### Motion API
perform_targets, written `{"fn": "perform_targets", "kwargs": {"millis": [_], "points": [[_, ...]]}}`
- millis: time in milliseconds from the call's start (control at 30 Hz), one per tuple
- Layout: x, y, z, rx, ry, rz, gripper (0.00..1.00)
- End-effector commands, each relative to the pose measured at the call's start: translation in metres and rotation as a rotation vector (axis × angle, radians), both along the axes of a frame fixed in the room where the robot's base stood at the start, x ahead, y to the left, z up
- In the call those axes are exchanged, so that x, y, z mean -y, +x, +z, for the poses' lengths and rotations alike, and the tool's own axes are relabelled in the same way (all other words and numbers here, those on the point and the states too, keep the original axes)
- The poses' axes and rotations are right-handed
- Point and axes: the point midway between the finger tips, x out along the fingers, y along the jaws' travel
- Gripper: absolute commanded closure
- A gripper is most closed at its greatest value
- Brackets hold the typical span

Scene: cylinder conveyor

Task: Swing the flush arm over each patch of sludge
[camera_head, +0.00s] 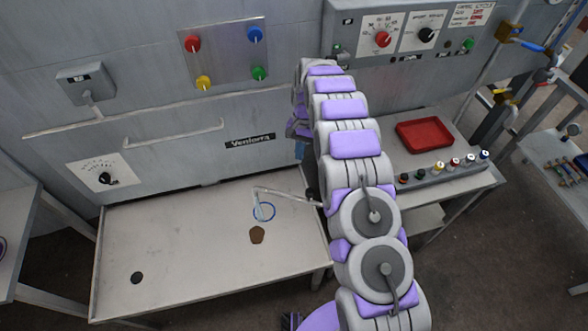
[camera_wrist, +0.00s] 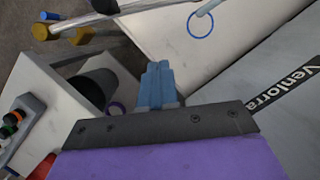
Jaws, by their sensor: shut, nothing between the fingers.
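The flush arm (camera_head: 285,194) is a thin pale pipe reaching left over the grey table, with its end bent down above a blue ring (camera_head: 263,212). A brown sludge patch (camera_head: 257,235) lies on the table just below the ring in the picture. It is the only brown patch I can make out. The ring also shows at the top of the wrist view (camera_wrist: 201,24). My gripper (camera_wrist: 157,72) has blue fingers, shut and empty. In the head view it is mostly hidden behind my arm, near the panel wall. I cannot see it touching the flush arm.
The table (camera_head: 180,240) has a black disc (camera_head: 137,278) at its front left and is otherwise largely clear. A red tray (camera_head: 424,135) and a row of small coloured-cap items stand on the right bench. Brass-fitted pipes (camera_head: 512,35) stick out at the upper right.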

Motion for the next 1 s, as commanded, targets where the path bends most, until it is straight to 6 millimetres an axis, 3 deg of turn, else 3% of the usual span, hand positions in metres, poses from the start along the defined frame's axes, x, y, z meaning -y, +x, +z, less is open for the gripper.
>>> {"fn": "perform_targets", "kwargs": {"millis": [167,567,1000], "points": [[-0.002,-0.007,-0.023,-0.003,-0.001,0.001,1.0],[-0.01,-0.029,-0.099,-0.004,-0.002,0.001,1.0],[-0.019,-0.062,-0.1,-0.002,-0.001,0.001,1.0]]}}
